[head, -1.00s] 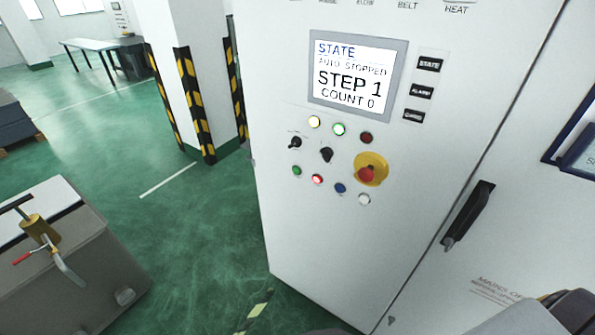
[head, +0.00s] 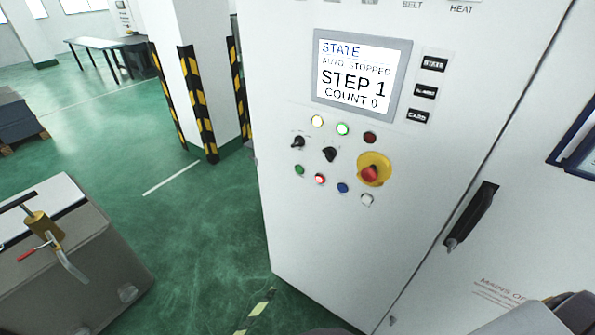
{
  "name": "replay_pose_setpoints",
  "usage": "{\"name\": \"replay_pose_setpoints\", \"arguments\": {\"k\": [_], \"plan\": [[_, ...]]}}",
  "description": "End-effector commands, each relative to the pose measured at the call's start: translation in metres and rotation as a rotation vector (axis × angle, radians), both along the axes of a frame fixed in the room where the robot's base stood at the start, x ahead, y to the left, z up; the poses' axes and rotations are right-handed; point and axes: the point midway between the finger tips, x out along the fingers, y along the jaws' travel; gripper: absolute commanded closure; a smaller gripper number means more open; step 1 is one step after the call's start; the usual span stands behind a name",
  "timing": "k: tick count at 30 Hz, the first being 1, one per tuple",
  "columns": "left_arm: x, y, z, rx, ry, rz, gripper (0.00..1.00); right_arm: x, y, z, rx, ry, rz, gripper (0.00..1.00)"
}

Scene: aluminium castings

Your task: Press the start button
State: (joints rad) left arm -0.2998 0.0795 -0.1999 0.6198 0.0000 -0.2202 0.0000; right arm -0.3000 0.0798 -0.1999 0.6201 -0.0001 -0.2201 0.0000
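The white control cabinet (head: 300,235) stands in front of me with its button panel in view. A small green button (head: 299,169) is at the left of the lower row; no label is readable, so I cannot confirm it is the start button. Beside it are a red-lit button (head: 320,178), a blue button (head: 342,187) and a white button (head: 367,200). Above are two black selector knobs (head: 330,154), a lit green lamp (head: 342,129) and a red emergency stop (head: 370,173) on a yellow plate. The screen (head: 354,74) reads AUTO STOPPED, STEP 1, COUNT 0. Neither gripper's fingers show.
A black door handle (head: 471,216) sticks out right of the panel. A grey box (head: 85,265) with a brass-coloured clamp (head: 42,230) stands at lower left. A pillar with striped guards (head: 198,100) is behind. Green floor (head: 200,230) between them is clear.

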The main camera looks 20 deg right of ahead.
Motion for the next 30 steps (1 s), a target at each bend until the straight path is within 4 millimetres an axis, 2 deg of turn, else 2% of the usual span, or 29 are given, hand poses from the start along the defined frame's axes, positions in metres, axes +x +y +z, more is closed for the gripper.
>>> {"name": "replay_pose_setpoints", "arguments": {"k": [1,6,7,30], "plan": [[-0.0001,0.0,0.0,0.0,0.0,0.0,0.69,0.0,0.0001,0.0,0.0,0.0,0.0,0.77],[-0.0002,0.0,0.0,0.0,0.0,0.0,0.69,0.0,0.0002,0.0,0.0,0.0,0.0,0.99],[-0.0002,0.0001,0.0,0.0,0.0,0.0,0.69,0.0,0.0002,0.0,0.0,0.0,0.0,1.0],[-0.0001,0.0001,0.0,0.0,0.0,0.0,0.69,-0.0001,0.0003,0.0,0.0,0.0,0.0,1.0]]}}
